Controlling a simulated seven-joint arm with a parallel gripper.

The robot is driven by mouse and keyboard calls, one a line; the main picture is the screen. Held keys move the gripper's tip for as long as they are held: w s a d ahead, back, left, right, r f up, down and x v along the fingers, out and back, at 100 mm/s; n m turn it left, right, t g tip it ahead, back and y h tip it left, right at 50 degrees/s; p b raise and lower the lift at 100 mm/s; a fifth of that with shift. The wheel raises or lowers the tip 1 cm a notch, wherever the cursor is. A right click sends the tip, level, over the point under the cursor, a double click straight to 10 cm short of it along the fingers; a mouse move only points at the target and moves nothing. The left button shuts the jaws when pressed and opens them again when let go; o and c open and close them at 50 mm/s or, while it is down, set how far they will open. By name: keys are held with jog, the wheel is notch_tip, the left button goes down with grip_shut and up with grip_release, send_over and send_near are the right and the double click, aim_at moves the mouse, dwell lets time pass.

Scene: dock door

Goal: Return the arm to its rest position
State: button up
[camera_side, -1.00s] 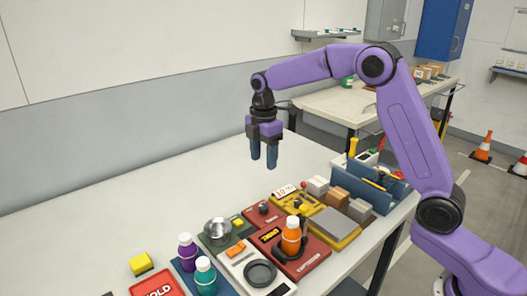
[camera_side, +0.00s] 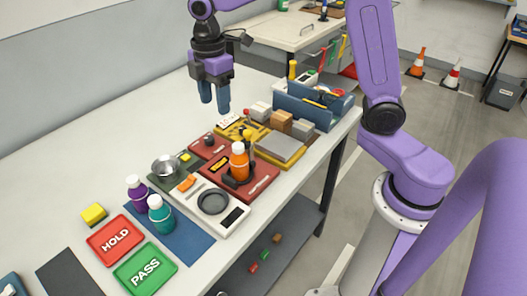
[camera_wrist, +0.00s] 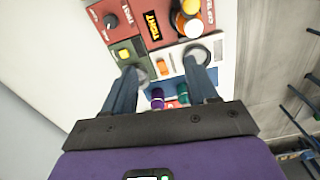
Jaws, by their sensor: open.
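My gripper (camera_side: 214,92) hangs fingers down above the back part of the white table (camera_side: 88,158), behind the row of stations. Its two blue fingers are apart with nothing between them. In the wrist view my gripper (camera_wrist: 163,92) shows open and empty over the bench items. The orange bottle (camera_side: 239,162) stands upright on the red station (camera_side: 262,185). It also shows in the wrist view (camera_wrist: 188,24). My purple arm arches in from the right side; its upper part is cut off by the top of the side view.
The HOLD plate (camera_side: 115,239), PASS plate (camera_side: 145,269) and yellow block (camera_side: 94,214) lie near. A blue tote (camera_side: 325,113) stands at the right end. The table's back left is clear.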

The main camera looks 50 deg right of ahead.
jog(key=s+d+f+m, duration=0.1)
jog(key=s+d+m, duration=0.1)
jog(key=s, duration=1.2)
jog(key=s+d+f+m, duration=0.2)
jog(key=s+d, duration=0.2)
jog(key=s, duration=1)
jog(key=shift+s+f, duration=0.25)
jog(key=shift+f, duration=0.05)
